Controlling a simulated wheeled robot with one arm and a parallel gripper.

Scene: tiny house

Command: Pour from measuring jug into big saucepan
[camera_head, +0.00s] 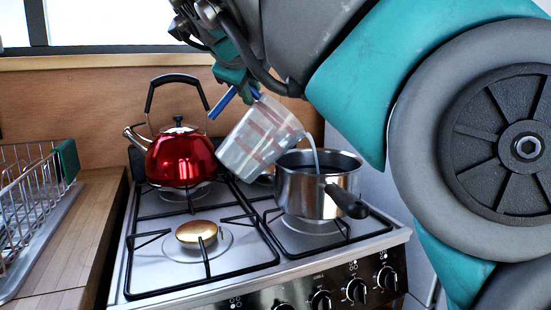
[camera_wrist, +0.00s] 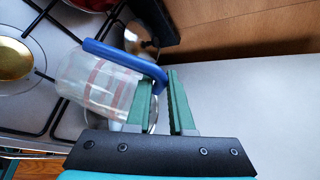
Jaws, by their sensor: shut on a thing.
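The clear measuring jug (camera_head: 262,138) with red markings and a blue handle is tilted, its mouth toward the big saucepan (camera_head: 308,192). A pale stream runs from its lip down into the steel saucepan, which stands upright on the front right burner with its black handle pointing front right. My gripper (camera_head: 235,82) is shut on the jug's blue handle, above and left of the saucepan. In the wrist view the green fingers (camera_wrist: 170,105) are at the handle of the jug (camera_wrist: 95,85). The saucepan is mostly hidden there, and its contents cannot be made out.
A red kettle (camera_head: 181,158) stands on the back left burner, close to the jug's left. The front left burner (camera_head: 196,233) is empty. A wire dish rack (camera_head: 30,205) stands on the wooden counter (camera_head: 85,225) at left. A wooden panel (camera_head: 70,105) rises behind the stove.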

